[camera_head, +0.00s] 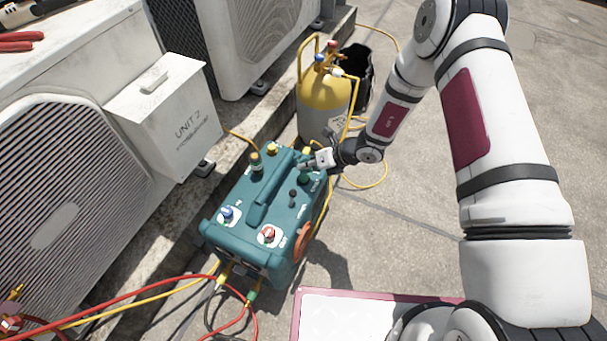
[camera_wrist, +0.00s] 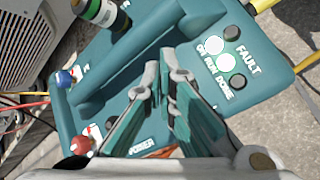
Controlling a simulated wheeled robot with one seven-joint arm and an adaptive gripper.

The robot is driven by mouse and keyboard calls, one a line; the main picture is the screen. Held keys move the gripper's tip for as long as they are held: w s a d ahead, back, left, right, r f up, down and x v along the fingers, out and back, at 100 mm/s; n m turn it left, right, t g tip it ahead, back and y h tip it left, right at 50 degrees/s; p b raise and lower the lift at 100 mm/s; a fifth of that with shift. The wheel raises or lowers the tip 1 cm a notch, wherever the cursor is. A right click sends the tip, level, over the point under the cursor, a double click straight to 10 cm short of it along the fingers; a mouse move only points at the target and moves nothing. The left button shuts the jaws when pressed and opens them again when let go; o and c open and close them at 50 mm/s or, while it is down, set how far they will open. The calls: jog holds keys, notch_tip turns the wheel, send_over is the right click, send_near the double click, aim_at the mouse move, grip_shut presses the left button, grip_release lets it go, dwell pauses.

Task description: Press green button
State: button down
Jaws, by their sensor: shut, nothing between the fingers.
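A teal machine (camera_head: 250,237) stands on the ground, and its top also fills much of the wrist view (camera_wrist: 112,95). My gripper (camera_head: 308,164) is shut and empty, over the right far part of the machine's top. In the wrist view its two fingers (camera_wrist: 162,68) point across the top panel; I cannot tell whether they touch it. A small dark green round part (camera_head: 303,179) sits just below the gripper in the head view; I cannot tell if it is the green button. The wrist view shows a lamp cluster (camera_wrist: 225,62) labelled FAULT, RUN and DONE, some lit pale.
Also on the machine are a blue knob (camera_head: 228,214), a red knob (camera_head: 268,234), a black lever (camera_head: 293,196) and a raised handle (camera_head: 268,193). A yellow cylinder (camera_head: 322,100) stands behind. A white condenser (camera_head: 60,120) is left.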

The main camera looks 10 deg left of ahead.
jog(key=shift+r, duration=0.1)
jog(key=shift+r+p, duration=1.75)
jog(key=shift+r, duration=0.7)
